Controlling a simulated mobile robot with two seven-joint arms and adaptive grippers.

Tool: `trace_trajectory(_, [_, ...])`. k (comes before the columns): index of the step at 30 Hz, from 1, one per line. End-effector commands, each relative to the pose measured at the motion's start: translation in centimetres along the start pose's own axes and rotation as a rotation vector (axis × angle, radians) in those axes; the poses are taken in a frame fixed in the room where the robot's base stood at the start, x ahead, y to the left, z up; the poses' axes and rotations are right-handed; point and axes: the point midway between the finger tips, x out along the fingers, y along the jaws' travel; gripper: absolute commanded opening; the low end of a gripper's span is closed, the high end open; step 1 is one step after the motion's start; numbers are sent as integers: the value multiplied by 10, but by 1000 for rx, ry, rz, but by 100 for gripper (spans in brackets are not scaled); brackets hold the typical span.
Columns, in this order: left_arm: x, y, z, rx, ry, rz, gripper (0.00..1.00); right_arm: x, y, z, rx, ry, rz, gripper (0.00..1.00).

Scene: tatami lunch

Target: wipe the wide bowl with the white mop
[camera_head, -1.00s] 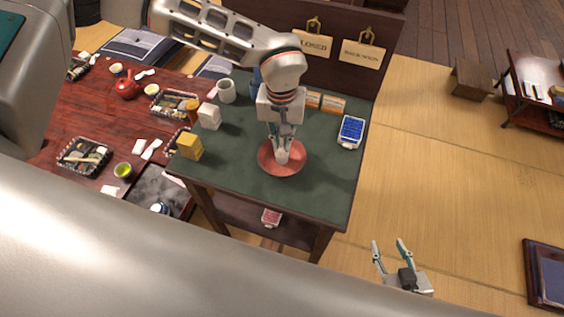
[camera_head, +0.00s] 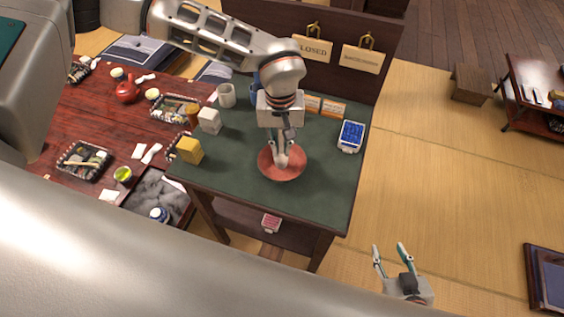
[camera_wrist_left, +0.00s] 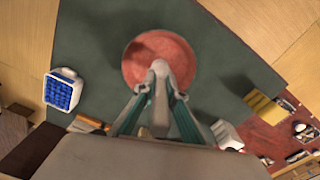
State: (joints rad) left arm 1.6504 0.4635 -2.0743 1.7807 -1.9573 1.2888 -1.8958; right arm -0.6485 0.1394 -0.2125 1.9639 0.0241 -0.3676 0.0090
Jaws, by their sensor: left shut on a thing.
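The wide bowl (camera_head: 292,170) is reddish and shallow and stands on the dark green top of a small table. My left gripper (camera_head: 281,160) points down over the bowl and is shut on the white mop. In the left wrist view the bowl (camera_wrist_left: 142,55) lies just beyond the fingertips (camera_wrist_left: 160,92). The white mop (camera_wrist_left: 159,70) sits between the fingers, with its rounded end over the bowl. Whether it touches the bowl's inside I cannot tell. My right gripper (camera_head: 392,262) is open and empty, off to the lower right above the tatami floor.
On the green tabletop (camera_head: 240,180) stand a yellow block (camera_head: 189,150), a white block (camera_head: 209,120), a white mug (camera_head: 227,95) and a white container with blue contents (camera_head: 351,136). A dark board with hanging signs (camera_head: 312,46) rises behind. A red low table (camera_head: 60,125) with dishes is at left.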

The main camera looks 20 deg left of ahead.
Motion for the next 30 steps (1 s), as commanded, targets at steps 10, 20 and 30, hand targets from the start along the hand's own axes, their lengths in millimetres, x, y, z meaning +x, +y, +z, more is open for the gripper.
trace_trajectory(10, [-3,1,4,484,-3,-1,0,-15,3,-21,0,-4,-1,40])
trace_trajectory(20, [1,1,7,888,-4,-1,0,-19,3,-25,1,-5,-1,40])
trace_trajectory(30, [1,1,8,936,-5,0,0,-19,3,-25,0,-6,-1,40])
